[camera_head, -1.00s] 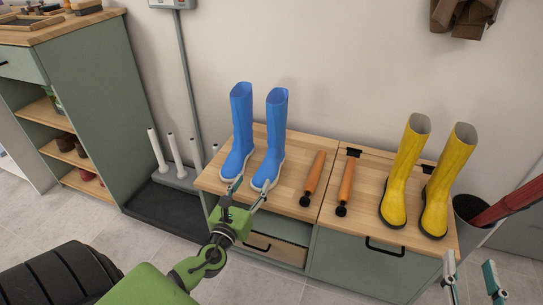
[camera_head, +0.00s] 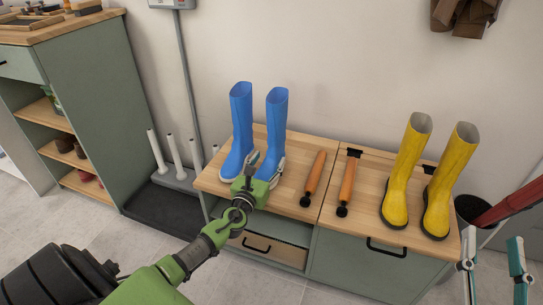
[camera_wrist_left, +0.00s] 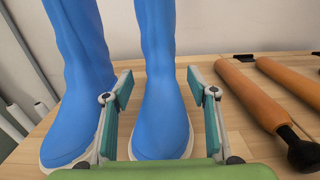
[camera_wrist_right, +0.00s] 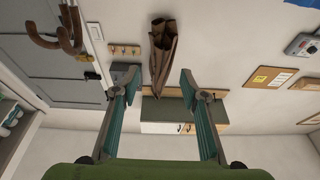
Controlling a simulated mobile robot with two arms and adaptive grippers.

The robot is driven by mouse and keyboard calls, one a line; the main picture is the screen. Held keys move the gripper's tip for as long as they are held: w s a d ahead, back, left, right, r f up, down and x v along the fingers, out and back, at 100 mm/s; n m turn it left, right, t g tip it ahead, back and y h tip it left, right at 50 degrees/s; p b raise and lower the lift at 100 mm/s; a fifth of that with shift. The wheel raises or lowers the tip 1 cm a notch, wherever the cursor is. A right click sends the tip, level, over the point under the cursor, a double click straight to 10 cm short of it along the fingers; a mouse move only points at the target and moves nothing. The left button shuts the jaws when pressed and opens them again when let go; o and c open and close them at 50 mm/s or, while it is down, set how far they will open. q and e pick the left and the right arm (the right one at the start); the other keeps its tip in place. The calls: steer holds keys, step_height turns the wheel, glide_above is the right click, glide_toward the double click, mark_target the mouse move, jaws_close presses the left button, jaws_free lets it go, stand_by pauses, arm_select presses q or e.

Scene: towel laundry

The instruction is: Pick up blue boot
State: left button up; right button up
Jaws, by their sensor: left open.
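Two blue boots stand upright side by side on the wooden bench top, the left one (camera_head: 240,130) and the right one (camera_head: 276,125). My left gripper (camera_head: 263,164) is open at the foot of the right boot. In the left wrist view the right boot (camera_wrist_left: 160,115) stands between the open fingers (camera_wrist_left: 160,95), with gaps at both sides, and the left boot (camera_wrist_left: 75,90) is outside the left finger. My right gripper (camera_head: 493,255) is open and empty at the lower right, clear of the bench; its spread fingers show in the right wrist view (camera_wrist_right: 158,90).
Two orange-handled tools (camera_head: 314,172) (camera_head: 347,181) lie on the bench right of the blue boots. Yellow boots (camera_head: 400,180) stand at its right end. A dark bin (camera_head: 470,209) is beside the bench. A rack with white posts (camera_head: 174,178) stands to the left.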

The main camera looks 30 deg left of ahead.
arm_select(q)
steer(key=shift+x, duration=1.25)
arm_select(e)
steer(key=r, duration=0.1)
steer(key=s+r+t, duration=0.1)
steer(key=shift+r+y, duration=0.35)
steer(key=shift+y, duration=0.05)
arm_select(q)
steer(key=shift+c, duration=0.4)
jaws_close()
steer(key=shift+r, duration=0.1)
arm_select(e)
steer(key=shift+w+f, duration=0.1)
